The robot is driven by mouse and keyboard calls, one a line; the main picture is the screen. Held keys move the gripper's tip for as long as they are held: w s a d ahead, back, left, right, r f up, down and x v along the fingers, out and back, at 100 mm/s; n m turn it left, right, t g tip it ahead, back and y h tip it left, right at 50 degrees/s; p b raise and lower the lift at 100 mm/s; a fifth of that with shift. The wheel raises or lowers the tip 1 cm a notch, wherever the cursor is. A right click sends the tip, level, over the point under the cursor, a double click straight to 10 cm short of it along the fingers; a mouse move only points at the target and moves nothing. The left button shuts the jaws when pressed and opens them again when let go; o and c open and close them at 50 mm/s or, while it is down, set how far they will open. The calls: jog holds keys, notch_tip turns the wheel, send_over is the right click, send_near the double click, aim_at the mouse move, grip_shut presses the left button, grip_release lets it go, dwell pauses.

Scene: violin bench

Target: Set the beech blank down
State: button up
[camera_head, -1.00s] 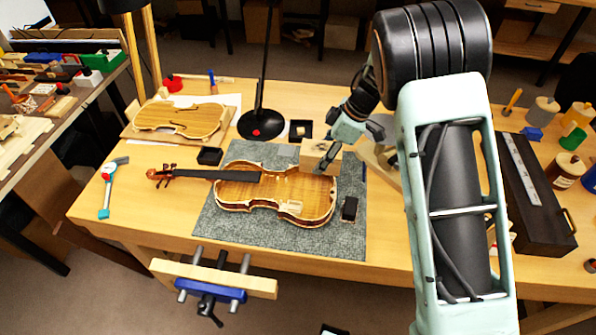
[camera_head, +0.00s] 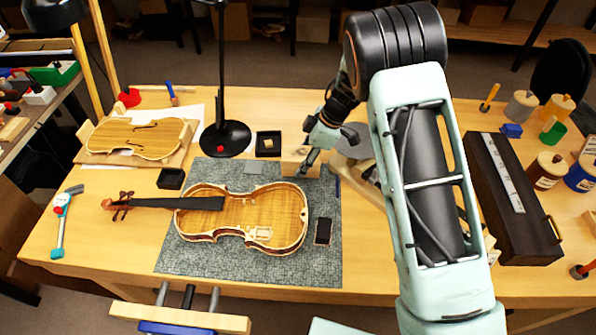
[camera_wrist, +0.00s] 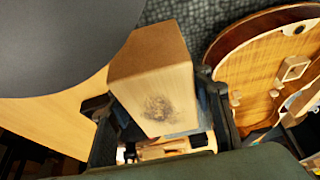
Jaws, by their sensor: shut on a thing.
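The beech blank (camera_head: 294,160) is a pale wooden block at the back right edge of the grey mat, just behind the violin body. In the wrist view the blank (camera_wrist: 160,92) shows a dark smudge on its near face. My gripper (camera_head: 308,160) is shut on it, with one finger on each side. The gripper's fingers also flank the block in the wrist view (camera_wrist: 160,118). I cannot tell whether the block's underside touches the surface. The arm partly hides the area to its right.
A violin (camera_head: 245,218) lies on the grey mat (camera_head: 200,262), with a small dark block (camera_head: 323,231) at its right. A black tray (camera_head: 268,143) and a lamp base (camera_head: 225,138) stand behind. A long dark case (camera_head: 510,200) and jars (camera_head: 547,168) lie right.

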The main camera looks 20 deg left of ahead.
jog(key=shift+f, duration=1.85)
jog(key=shift+s+f, duration=0.25)
jog(key=shift+f, duration=0.35)
jog(key=o, duration=1.6)
jog(key=shift+s+d+f, duration=0.1)
jog(key=shift+s+f, duration=0.05)
jog(key=shift+r, duration=0.4)
jog(key=v, duration=1.2)
jog(key=shift+w+r, duration=0.35)
jog(key=shift+w, duration=0.1)
